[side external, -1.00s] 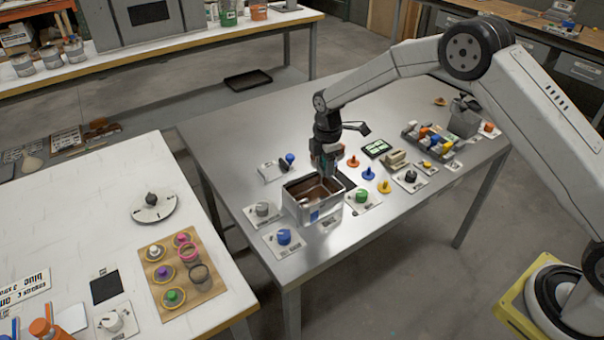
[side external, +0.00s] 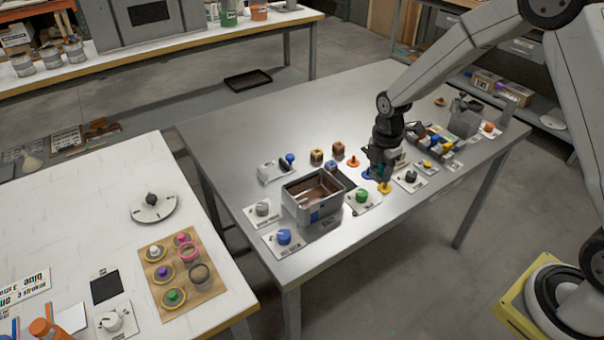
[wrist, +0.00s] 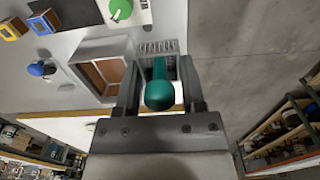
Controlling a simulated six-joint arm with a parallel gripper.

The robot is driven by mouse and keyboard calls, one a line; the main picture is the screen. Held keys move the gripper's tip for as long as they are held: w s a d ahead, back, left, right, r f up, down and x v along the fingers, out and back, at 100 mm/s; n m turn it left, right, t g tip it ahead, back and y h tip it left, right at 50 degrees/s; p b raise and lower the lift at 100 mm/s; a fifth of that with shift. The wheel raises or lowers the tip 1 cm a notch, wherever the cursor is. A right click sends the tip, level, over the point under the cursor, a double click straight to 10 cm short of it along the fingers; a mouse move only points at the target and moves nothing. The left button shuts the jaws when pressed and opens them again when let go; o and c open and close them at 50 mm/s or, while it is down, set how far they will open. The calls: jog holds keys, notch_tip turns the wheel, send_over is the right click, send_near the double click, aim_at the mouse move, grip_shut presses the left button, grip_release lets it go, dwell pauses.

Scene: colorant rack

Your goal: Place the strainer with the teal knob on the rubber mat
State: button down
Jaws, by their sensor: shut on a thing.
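My gripper (wrist: 160,82) is shut on the teal knob (wrist: 160,95) of the strainer. A grey comb-like part (wrist: 158,47) shows beyond the knob; the rest of the strainer is hidden. In the side view my gripper (side external: 380,177) is over the metal table, right of the open metal box with brown inside (side external: 301,213). A black square mat (side external: 105,287) lies on the white table at left. A dark flat patch also lies beside the box in the wrist view (wrist: 75,12). I cannot tell which is the rubber mat.
A wooden board (side external: 195,300) with several coloured-knob pieces lies on the white table, near a round dial (side external: 153,212). Small cubes (side external: 317,156), a green knob plate (side external: 362,200) and a blue knob plate (side external: 284,243) surround the box. The metal table's back left is clear.

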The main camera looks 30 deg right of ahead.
jog(key=shift+s+d, duration=0.15)
jog(key=shift+s, duration=0.25)
jog(key=w+f, duration=0.4)
jog(key=w, duration=0.5)
send_over(344, 184)
jog(key=s, duration=0.1)
jog(key=f, duration=0.4)
jog(key=shift+s+f, duration=0.15)
jog(key=shift+s, duration=0.05)
jog(key=shift+w+f, duration=0.5)
jog(key=shift+f, duration=0.05)
jog(key=shift+w+f, duration=0.15)
jog(key=shift+f, duration=1.6)
jog(key=shift+f, duration=0.1)
